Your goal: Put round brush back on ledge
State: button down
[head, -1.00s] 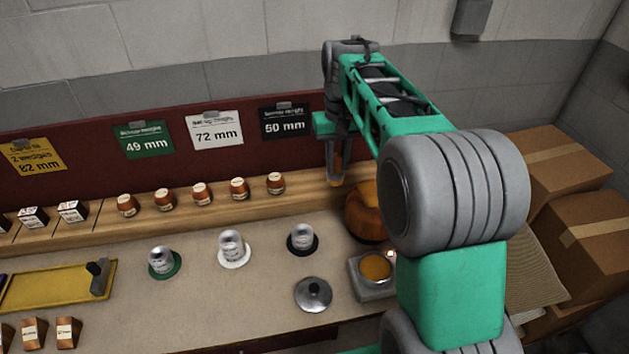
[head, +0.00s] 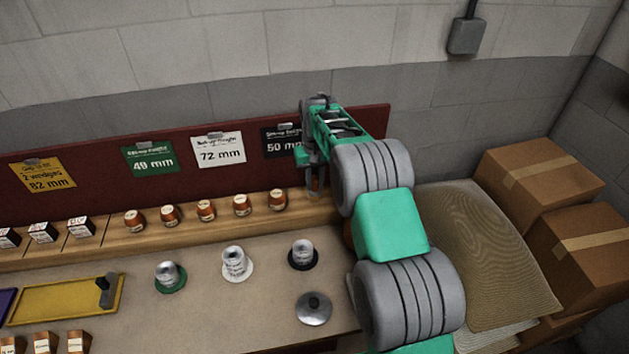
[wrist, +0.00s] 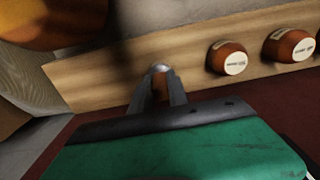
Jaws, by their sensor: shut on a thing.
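My gripper (head: 315,188) is over the right end of the wooden ledge (head: 100,237), right of the row of round brown pieces. In the wrist view my gripper (wrist: 160,80) is shut on a small brown thing with a pale, shiny top, seemingly the round brush (wrist: 161,86). The fingers hide most of it. The ledge (wrist: 110,68) shows right behind the fingertips. I cannot tell whether the brush touches it. In the head view the brush is too small to make out.
Several round brown pieces with white labels (head: 241,203) stand on the ledge to the left of my gripper. A maroon board (head: 90,160) with hanging signs rises behind. A large orange-brown rounded block (wrist: 50,20) is near. Cardboard boxes (head: 540,178) stand at right.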

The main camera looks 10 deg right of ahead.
jog(key=shift+f, duration=0.45)
jog(key=c, duration=1.3)
grip_release()
jog(key=s+r+t+b, duration=0.1)
jog(key=s+r, duration=0.2)
jog(key=r, duration=0.6)
jog(key=s+r+b, duration=0.1)
jog(key=s+r, duration=0.3)
jog(key=r, duration=0.5)
jog(key=s+f+t, duration=0.1)
jog(key=s, duration=0.7)
jog(key=s+f+t, duration=0.1)
jog(key=s+f, duration=0.1)
jog(key=s, duration=0.6)
jog(key=s+f, duration=0.1)
jog(key=s, duration=0.7)
jog(key=shift+s+a+f+t, duration=0.15)
jog(key=shift+s+f+t, duration=0.15)
jog(key=shift+t, duration=0.1)
